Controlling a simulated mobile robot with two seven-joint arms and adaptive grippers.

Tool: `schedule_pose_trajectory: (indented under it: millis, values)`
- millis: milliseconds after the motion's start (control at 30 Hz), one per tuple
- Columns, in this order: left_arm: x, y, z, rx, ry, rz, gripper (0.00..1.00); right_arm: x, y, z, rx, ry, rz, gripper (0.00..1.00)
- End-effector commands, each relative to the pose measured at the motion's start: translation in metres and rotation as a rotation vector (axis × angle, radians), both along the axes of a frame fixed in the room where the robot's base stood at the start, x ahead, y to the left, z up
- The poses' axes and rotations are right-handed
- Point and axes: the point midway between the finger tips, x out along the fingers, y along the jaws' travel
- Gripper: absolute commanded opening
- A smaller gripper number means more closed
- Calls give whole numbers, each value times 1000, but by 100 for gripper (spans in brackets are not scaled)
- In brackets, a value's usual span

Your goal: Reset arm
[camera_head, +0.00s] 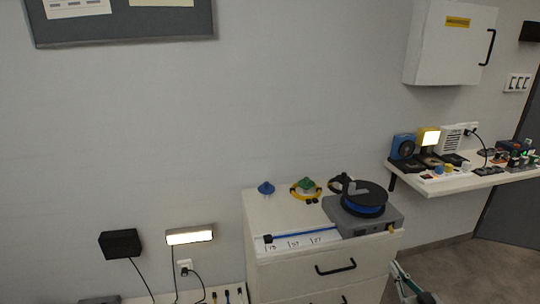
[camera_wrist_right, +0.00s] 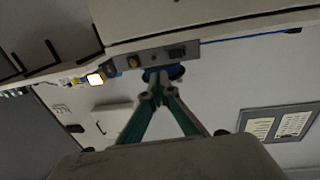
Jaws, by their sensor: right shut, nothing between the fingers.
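My right gripper (camera_head: 400,278) shows only in part at the bottom edge of the head view, below and right of the white drawer cabinet (camera_head: 300,274). In the right wrist view its green fingers (camera_wrist_right: 157,84) come together at the tips, shut and empty. That view is upside down. The grey device with a dark reel (camera_head: 364,198) stands on the cabinet, and its front shows beyond the fingertips in the wrist view (camera_wrist_right: 150,60). My left gripper is in neither view.
A wall shelf (camera_head: 470,180) at the right carries several small devices, including a lit lamp (camera_head: 430,137). A white wall box (camera_head: 448,45) hangs above it. A blue knob (camera_head: 266,188) and a green-topped item (camera_head: 306,186) stand on the cabinet. Floor shows at the lower right.

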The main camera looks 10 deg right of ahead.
Motion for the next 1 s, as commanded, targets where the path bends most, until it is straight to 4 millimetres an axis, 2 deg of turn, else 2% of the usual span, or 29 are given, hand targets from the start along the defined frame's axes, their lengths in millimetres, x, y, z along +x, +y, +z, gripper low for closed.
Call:
schedule_pose_trajectory:
  millis: [133,233,400,500,600,700,800,1000]
  values:
    - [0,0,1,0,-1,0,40,-19,36,-28,-16,77,43,0]
    - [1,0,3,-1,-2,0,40,-46,80,-59,-41,174,98,0]
    - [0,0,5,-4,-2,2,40,-112,165,-109,-93,355,205,0]
    - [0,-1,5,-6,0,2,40,-153,208,-127,-122,448,260,0]
    - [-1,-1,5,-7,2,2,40,-187,242,-137,-147,522,303,0]
    - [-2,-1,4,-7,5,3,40,-211,263,-142,-165,571,330,0]
    - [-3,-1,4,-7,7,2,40,-224,274,-144,-175,597,345,0]
    - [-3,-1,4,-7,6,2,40,-227,277,-144,-179,603,349,0]
